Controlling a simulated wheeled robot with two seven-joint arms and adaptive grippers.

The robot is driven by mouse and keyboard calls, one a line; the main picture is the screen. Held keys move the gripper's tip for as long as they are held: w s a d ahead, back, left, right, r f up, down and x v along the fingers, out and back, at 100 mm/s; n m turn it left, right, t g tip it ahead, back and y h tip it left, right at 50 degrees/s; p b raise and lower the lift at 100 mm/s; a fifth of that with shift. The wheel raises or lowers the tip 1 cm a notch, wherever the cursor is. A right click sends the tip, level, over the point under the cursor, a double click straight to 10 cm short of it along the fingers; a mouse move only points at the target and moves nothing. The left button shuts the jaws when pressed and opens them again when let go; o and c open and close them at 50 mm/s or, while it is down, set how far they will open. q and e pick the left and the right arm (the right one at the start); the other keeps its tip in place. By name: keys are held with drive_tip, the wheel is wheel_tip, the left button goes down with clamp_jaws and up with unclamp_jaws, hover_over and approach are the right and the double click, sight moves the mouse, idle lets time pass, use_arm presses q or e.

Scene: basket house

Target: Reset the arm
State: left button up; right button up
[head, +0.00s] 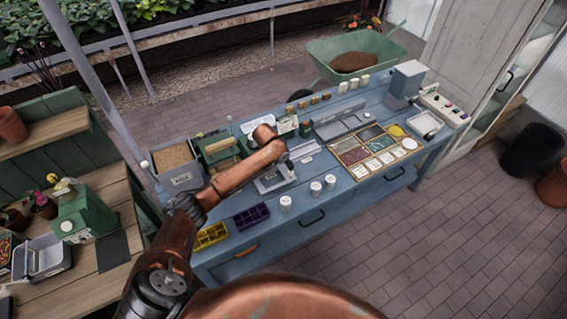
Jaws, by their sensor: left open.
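My left arm comes in from the lower left and reaches over the blue workbench (330,215). My right gripper is not in view.
Several white jars (316,188), a purple tray (251,216) and a yellow tray (211,236) stand along the front edge. A sorting board (352,155) lies to the right. A green wheelbarrow (330,48) stands behind.

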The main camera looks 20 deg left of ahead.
use_arm(q)
drive_tip(key=shift+s+r, duration=0.15)
drive_tip(key=shift+r, duration=0.15)
